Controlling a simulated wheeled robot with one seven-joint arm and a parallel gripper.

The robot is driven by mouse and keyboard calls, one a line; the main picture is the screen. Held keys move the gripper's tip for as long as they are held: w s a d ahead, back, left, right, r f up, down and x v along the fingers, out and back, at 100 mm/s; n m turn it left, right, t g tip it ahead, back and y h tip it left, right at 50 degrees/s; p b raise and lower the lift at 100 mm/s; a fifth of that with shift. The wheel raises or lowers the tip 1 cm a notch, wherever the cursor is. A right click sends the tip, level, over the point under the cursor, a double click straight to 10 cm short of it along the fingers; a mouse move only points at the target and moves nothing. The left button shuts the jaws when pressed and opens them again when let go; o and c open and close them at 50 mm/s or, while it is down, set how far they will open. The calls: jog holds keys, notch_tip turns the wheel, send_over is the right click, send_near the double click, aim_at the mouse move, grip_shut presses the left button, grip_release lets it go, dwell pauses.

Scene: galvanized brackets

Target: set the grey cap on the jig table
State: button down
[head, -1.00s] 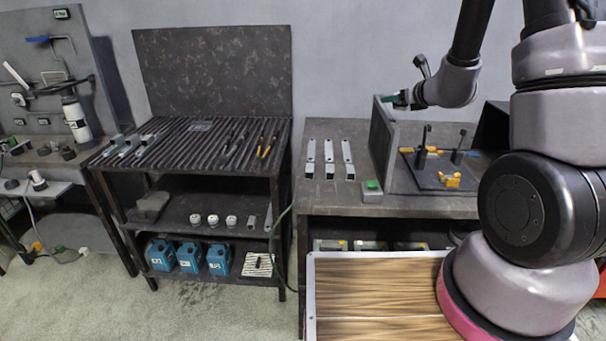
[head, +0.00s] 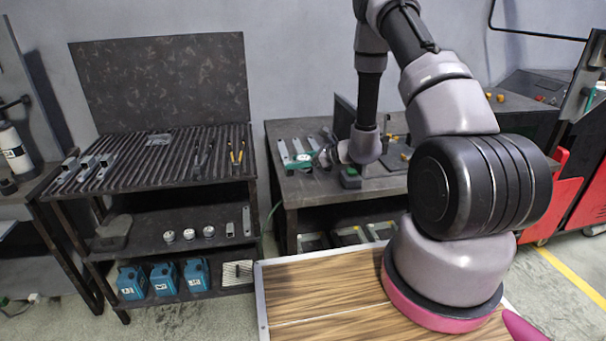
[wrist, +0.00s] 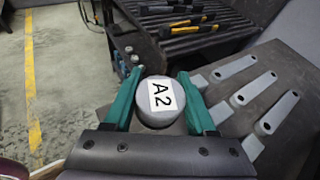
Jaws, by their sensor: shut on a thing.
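My gripper (wrist: 161,75) is shut on a round grey cap (wrist: 144,119) with a white A2 label, held between the two green fingers in the wrist view. In the head view my gripper (head: 326,157) is low over the left part of the dark workbench (head: 292,132), which I take for the jig table. The cap cannot be made out in the head view. In the wrist view the cap is beside several galvanized brackets (wrist: 237,67) on the bench top. I cannot tell whether it touches the top.
Brackets (head: 299,147) lie close to my gripper, and a green-button box (head: 350,179) stands near the front edge. A dark upright panel (head: 343,117) and a fixture, partly hidden by my arm, are to the right. A slatted rack (head: 165,160) stands left.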

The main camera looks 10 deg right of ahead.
aim_at(298, 186)
jog(key=shift+f, duration=3.5)
jog(key=shift+f, duration=0.1)
jog(key=shift+c, duration=1.1)
grip_release()
